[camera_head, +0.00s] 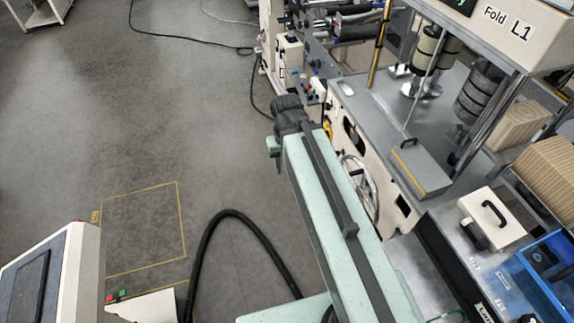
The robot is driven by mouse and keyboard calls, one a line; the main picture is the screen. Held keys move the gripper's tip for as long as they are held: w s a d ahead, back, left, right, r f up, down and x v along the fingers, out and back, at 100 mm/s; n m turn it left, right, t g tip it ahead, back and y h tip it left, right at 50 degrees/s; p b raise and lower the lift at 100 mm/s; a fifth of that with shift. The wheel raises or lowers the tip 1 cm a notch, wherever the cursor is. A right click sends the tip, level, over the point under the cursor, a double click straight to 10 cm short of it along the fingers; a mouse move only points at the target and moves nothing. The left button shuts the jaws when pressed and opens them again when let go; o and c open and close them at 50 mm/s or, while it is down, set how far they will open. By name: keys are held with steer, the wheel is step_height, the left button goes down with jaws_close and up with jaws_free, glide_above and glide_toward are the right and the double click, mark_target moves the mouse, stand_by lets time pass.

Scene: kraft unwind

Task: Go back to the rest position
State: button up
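No gripper fingers can be made out in the head view, so I cannot see whether my gripper is open or shut, or whether it holds anything. A long pale green beam (322,215) with a dark rail along its top runs from the bottom centre up to a dark, knob-like end piece (289,112). I cannot tell whether this beam is part of me or of the machine.
A machine marked "Fold L1" (520,28) fills the right side, with a handwheel (362,188) close to the beam. A blue case (552,270) is at lower right, a console (52,275) at lower left. A black hose (240,220) loops nearby. Floor inside the yellow outline (145,230) is clear.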

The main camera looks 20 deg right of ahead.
step_height(320, 180, down, 24)
steer(key=b, duration=2.4)
steer(key=shift+f, duration=0.2)
steer(key=shift+d, duration=0.1)
